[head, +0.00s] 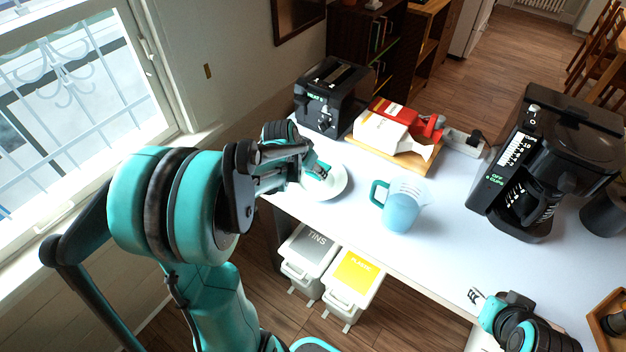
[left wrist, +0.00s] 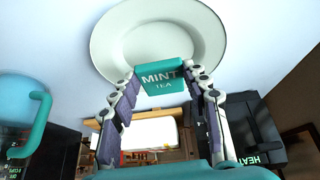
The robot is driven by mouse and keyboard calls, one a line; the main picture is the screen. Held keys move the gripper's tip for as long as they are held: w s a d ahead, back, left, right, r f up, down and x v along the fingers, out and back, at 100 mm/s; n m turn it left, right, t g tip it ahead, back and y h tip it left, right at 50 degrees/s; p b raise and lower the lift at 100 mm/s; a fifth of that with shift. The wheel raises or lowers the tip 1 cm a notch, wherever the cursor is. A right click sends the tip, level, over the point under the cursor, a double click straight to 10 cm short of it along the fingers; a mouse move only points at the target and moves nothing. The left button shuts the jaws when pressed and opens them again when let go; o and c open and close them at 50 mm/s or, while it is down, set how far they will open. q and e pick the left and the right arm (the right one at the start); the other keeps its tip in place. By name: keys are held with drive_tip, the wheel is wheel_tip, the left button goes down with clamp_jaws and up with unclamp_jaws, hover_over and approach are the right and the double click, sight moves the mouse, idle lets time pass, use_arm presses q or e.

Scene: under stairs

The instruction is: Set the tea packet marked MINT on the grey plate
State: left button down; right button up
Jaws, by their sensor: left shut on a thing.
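The tea packet (left wrist: 162,78) is a teal box marked MINT TEA. My left gripper (left wrist: 160,84) is shut on it, with one finger at each side, in the left wrist view. The packet overlaps the near part of the pale grey plate (left wrist: 107,45) in that view; I cannot tell whether it touches the plate. In the head view my left gripper (head: 322,171) is over the plate (head: 333,190) near the table's left edge, and the packet shows only as a small teal patch. My right gripper (head: 477,296) is at the lower right, apart from the plate, with its fingers small in view.
A blue jug (head: 403,206) stands right of the plate. A black toaster (head: 335,94) is behind it, beside a wooden tray (head: 425,157) with packages. A black coffee maker (head: 545,160) stands at the right. The white table (head: 450,235) is clear in front of the coffee maker.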

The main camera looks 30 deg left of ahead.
sight(313, 177)
use_arm(q)
wheel_tip(313, 177, down, 3)
drive_tip(key=shift+r+b, duration=0.1)
drive_tip(key=shift+b, duration=0.5)
drive_tip(key=shift+f, duration=0.4)
drive_tip(key=shift+f, duration=0.1)
drive_tip(key=c, duration=0.8)
unclamp_jaws()
drive_tip(key=shift+o, duration=0.2)
